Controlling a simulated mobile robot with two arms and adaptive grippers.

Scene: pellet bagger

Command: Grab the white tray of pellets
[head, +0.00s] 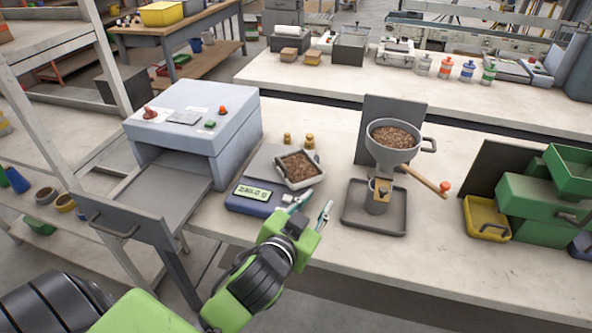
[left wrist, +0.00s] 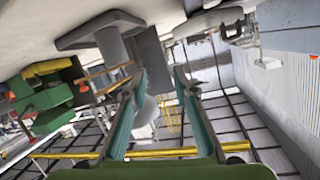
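The white tray (head: 306,181) holds brown pellets and sits on the scale (head: 245,206), which has a lit green display. My left gripper (head: 316,198) is just in front and to the right of the tray in the head view, with its two fingers spread apart and nothing between them. In the left wrist view the gripper (left wrist: 160,74) also shows open and empty. I cannot make out the tray in that view. My right gripper is not in view.
The pellet hopper (head: 393,152) stands on a dark tray (head: 355,218) to the right. A grey sealer machine (head: 190,125) is at the left, and two brass weights (head: 309,141) stand behind the scale. Green bins (head: 535,205) are at the right. Bare bench (head: 425,250) lies front right.

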